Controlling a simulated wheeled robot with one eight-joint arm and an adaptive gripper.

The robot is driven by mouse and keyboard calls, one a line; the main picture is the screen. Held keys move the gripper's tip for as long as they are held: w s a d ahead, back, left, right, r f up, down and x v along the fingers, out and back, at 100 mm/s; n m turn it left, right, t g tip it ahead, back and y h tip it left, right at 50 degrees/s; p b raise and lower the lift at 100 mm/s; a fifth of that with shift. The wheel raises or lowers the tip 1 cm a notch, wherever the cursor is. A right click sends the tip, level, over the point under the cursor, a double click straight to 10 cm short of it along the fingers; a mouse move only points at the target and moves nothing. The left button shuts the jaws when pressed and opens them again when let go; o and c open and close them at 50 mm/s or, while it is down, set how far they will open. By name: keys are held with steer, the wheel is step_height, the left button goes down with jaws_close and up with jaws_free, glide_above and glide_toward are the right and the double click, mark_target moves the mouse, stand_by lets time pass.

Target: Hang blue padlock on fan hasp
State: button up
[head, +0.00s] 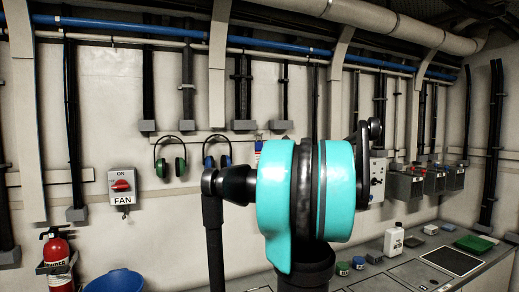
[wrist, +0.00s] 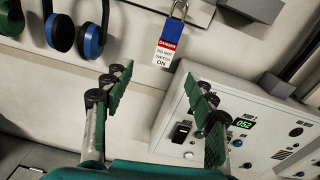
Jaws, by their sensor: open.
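The blue padlock (wrist: 172,30) hangs by its silver shackle at the top of the wrist view, with a red and white "DANGER DO NOT SWITCH ON" label below its blue part. It also shows small in the head view (head: 258,146), just above my arm. My gripper (wrist: 160,76) is open and empty, its green fingers below the padlock in the picture and apart from it. The FAN switch box (head: 122,187) with a red handle is on the wall at the left. A small metal piece, apparently the hasp (head: 125,214), hangs under it. My arm hides my gripper in the head view.
Green ear defenders (head: 170,158) and blue ear defenders (wrist: 92,35) hang left of the padlock. A control panel (wrist: 245,130) with a green display is close to the right finger. A fire extinguisher (head: 56,248) and blue bucket (head: 115,282) stand below the FAN box.

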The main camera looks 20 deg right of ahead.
steer(key=shift+m+h, duration=0.3)
steer(key=shift+m, duration=0.4)
steer(key=shift+w+d+r, duration=0.1)
steer(key=shift+w+r, duration=0.2)
steer(key=shift+w, duration=2.65)
steer(key=shift+w+r, duration=0.3)
steer(key=shift+w, duration=2.6)
steer(key=shift+w+d+r, duration=0.1)
steer(key=shift+w+r, duration=0.2)
steer(key=shift+w, duration=2.65)
steer(key=shift+c, duration=0.5)
jaws_close()
